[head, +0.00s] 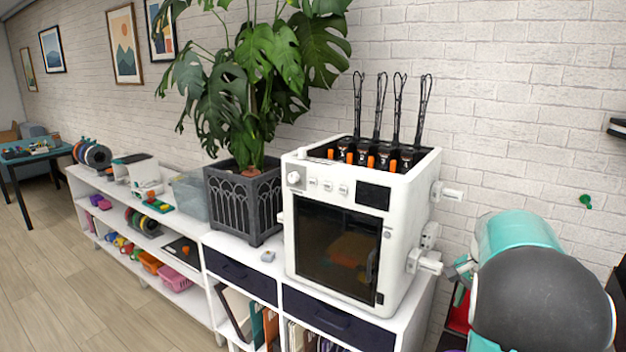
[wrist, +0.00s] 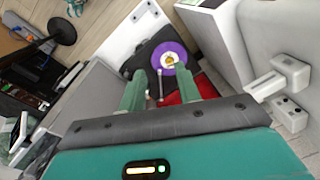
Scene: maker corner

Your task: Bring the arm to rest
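My gripper (wrist: 160,75) shows in the wrist view with its two green fingers apart. Nothing is held between them. Beyond the fingers, a purple disc (wrist: 168,50) and a red surface (wrist: 202,87) lie lower down, apart from the fingertips as far as I can tell. In the head view, my teal and black arm fills the lower right corner, beside the white 3D printer (head: 412,205). The gripper's fingers cannot be made out there.
The printer stands on a white shelf unit (head: 262,264) with dark drawers. A potted plant (head: 243,200) is left of it. White spool holders (head: 425,262) stick out from the printer's right side, close to my arm. The wooden floor (head: 90,290) at left is clear.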

